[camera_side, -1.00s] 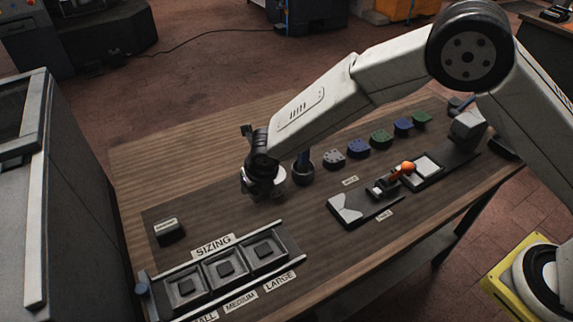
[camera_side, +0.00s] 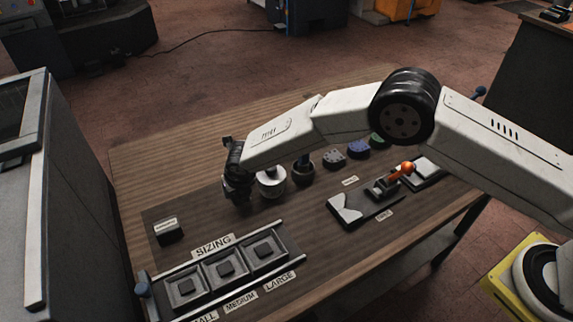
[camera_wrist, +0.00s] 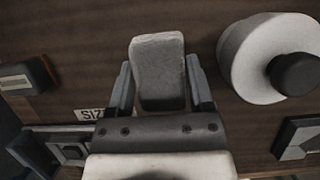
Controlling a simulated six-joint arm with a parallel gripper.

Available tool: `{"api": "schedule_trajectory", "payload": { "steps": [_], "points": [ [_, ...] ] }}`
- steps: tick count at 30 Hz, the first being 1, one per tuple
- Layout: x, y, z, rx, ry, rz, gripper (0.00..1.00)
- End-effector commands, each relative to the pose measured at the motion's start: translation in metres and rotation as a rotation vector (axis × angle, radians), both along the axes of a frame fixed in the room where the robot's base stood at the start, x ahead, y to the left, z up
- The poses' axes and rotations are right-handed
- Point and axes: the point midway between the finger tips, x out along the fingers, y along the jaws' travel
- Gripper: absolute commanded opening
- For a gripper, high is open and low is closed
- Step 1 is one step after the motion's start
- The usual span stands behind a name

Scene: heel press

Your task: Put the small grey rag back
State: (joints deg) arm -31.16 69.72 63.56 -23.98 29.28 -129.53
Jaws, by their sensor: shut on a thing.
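The small grey rag (camera_wrist: 157,65) shows in the wrist view as a pale grey, rounded block-like piece between my two fingers. My gripper (camera_wrist: 159,88) is shut on it, and its far end sticks out past the fingertips. In the side view my gripper (camera_side: 237,192) points down over the dark mat, just left of a white round pot (camera_side: 271,182). The rag cannot be made out there, and its height above the mat is hard to tell.
The sizing tray (camera_side: 287,262) with three padded compartments lies in front. A small black labelled block (camera_side: 168,231) stands at the left, also in the wrist view (camera_wrist: 28,76). A dark cup (camera_side: 303,172) and coloured pieces (camera_side: 358,150) stand to the right. Bare mat lies between block and pot.

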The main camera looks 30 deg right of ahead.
Motion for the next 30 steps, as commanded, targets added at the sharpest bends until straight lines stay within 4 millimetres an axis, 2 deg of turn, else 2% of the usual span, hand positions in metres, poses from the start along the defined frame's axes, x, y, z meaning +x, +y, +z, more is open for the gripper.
{"api": "schedule_trajectory", "payload": {
  "steps": [9,18,30],
  "points": [
    [0.004,0.002,-0.006,0.000,0.000,0.001,0.02],
    [0.004,0.002,-0.034,0.001,-0.001,0.000,0.02],
    [0.004,0.002,-0.037,0.001,-0.001,0.000,0.02]
  ]
}}
